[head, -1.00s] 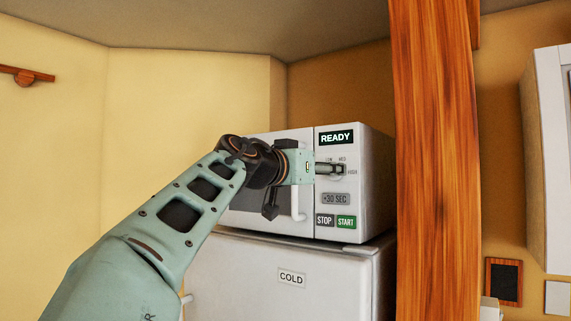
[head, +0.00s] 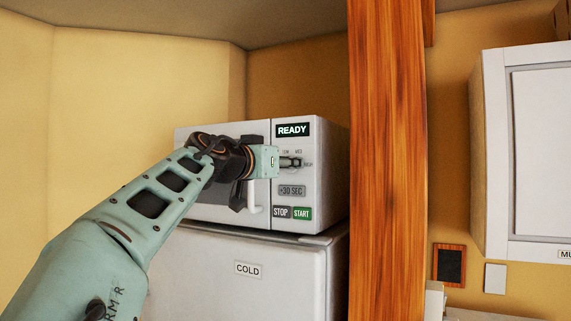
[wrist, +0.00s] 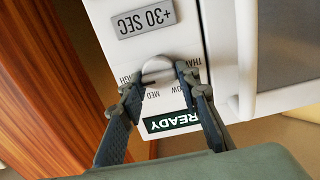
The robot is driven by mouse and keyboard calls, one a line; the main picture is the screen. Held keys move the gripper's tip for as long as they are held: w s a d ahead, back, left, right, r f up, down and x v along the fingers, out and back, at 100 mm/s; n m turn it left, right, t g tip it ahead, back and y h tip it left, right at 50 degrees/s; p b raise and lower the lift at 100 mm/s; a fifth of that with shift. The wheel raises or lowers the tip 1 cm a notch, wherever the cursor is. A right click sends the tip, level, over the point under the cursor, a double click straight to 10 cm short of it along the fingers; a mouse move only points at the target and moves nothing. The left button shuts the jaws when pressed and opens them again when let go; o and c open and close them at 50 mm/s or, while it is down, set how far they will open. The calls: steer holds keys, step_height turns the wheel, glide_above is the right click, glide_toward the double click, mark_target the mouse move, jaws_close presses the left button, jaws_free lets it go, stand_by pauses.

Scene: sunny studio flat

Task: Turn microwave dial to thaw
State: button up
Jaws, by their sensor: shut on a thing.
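The white microwave (head: 325,185) stands on the fridge; its display reads READY. Its dial shows in the wrist view (wrist: 157,66), a pale round knob with HIGH, MED, LOW and a partly hidden THAW label around it. A small dark mark on the dial's edge seems to lie near MED. My gripper (head: 289,162) reaches in from the left at the dial, which it mostly hides in the head view. In the wrist view my two fingers (wrist: 158,76) stand on either side of the dial and are shut on it.
The +30 SEC button (head: 292,191), STOP (head: 281,212) and START (head: 302,214) sit below the dial. The microwave door handle (head: 253,196) is just left of the panel. A wooden post (head: 388,170) rises close on the right. The fridge (head: 250,290) is below.

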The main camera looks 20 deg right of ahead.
steer(key=shift+c, duration=1)
steer(key=shift+n+b, duration=0.3)
steer(key=shift+f+n, duration=0.15)
steer(key=shift+n, duration=8.7)
steer(key=shift+f+n, duration=0.15)
steer(key=shift+n, duration=8.7)
steer(key=shift+f, duration=0.1)
